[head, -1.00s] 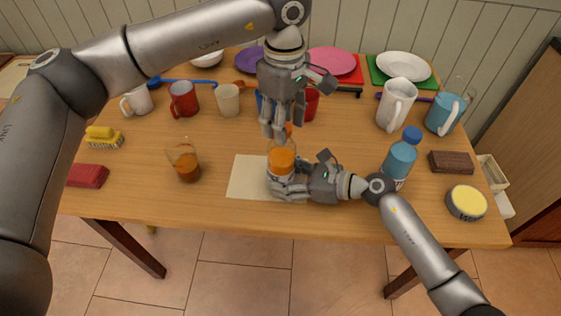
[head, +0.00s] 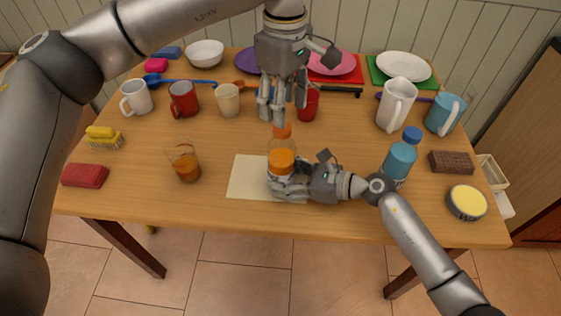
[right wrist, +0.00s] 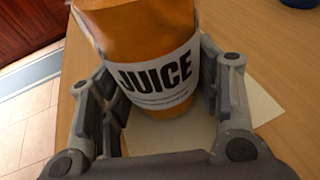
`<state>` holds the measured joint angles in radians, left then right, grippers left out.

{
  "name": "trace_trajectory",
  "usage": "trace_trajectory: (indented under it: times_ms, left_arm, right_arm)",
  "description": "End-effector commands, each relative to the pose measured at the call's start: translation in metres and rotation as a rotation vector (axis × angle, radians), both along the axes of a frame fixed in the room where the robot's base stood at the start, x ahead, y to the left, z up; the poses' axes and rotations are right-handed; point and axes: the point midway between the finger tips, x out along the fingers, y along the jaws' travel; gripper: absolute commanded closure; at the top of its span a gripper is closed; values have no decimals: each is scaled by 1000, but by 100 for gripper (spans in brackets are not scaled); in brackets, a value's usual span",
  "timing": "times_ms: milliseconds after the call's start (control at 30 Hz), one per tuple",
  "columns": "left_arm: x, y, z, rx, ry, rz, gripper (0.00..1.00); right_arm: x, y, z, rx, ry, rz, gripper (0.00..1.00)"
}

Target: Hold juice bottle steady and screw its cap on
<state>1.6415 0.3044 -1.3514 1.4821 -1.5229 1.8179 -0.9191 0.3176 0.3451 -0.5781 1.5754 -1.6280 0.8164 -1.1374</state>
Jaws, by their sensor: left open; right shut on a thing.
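The juice bottle (head: 282,163) stands upright on a pale mat (head: 248,178) in the head view, with orange juice inside and an orange cap (head: 282,131) on its top. How tightly the cap sits I cannot tell. My right gripper (head: 280,185) is shut on the lower part of the bottle. In the right wrist view the bottle's white JUICE label (right wrist: 158,73) shows between the fingers (right wrist: 160,105). My left gripper (head: 282,115) is open, pointing down just above the cap, and appears clear of it.
A glass with orange liquid (head: 185,163) stands left of the mat. A blue bottle (head: 400,158) stands close to my right arm. Several mugs and cups, a red cup (head: 308,104) among them, stand behind. A dark brown block (head: 451,162) and a yellow-topped tin (head: 467,203) lie at right.

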Motion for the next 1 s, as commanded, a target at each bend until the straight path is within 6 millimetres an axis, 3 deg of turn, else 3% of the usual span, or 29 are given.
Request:
trace_trajectory:
  times_ms: [400, 433, 600, 1000]
  left_arm:
    - [0, 0, 3, 1, 1, 0, 51]
    - [0, 0, 3, 1, 1, 0, 51]
    - [0, 0, 3, 1, 1, 0, 51]
    - [0, 0, 3, 1, 1, 0, 51]
  right_arm:
    - [-1, 0, 0, 0, 1, 1, 85]
    - [-1, 0, 0, 0, 1, 1, 40]
    - [0, 0, 0, 0, 1, 1, 18]
    - [-1, -3, 1, 0, 0, 0, 17]
